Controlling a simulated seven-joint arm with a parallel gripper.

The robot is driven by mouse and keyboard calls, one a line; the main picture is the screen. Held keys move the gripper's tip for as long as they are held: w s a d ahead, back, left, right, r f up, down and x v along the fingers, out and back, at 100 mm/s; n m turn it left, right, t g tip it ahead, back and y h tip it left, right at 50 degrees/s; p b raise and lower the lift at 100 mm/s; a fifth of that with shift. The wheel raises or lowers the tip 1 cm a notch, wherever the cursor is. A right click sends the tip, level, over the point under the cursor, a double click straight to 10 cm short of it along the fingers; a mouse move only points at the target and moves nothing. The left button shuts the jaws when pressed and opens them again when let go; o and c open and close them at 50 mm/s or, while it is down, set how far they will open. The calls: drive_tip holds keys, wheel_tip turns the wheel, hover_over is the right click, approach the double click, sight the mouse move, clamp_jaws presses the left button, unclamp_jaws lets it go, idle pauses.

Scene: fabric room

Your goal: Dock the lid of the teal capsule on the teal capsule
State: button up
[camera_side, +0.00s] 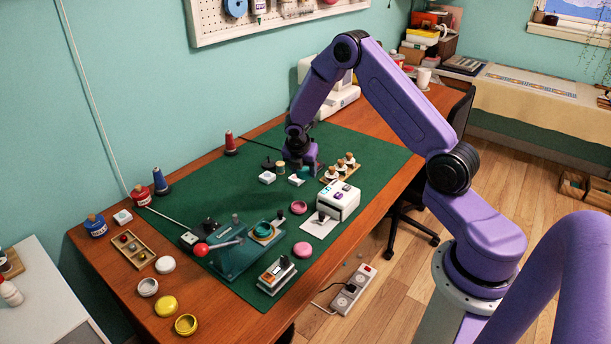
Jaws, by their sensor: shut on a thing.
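The teal capsule (263,228) appears as an open teal cup sitting in a tan ring on the green press-like fixture (235,248) near the front of the mat. My gripper (303,168) is low over the back of the mat, pointing down, with its jaws shut. A small teal piece, seemingly the lid of the teal capsule (302,173), is at its fingertips beside a white block (295,181). The jaws partly hide the lid, and the exact grip is too small to see. The lid is well behind and right of the capsule.
The red-knobbed lever (201,249) sticks out left of the fixture. Thread spools (231,144) line the back. The mat's centre left is mostly clear.

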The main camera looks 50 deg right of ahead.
drive_tip(key=s+a+n+t+y, duration=0.15)
drive_tip(key=a+n, duration=0.75)
drive_tip(key=a, duration=1.1)
drive_tip(key=shift+t+y, duration=0.45)
drive_tip(key=shift+f, duration=2.75)
drive_tip(key=shift+f, duration=0.55)
drive_tip(key=o, duration=0.7)
drive_tip(key=shift+o, duration=0.2)
drive_tip(key=v, duration=1.1)
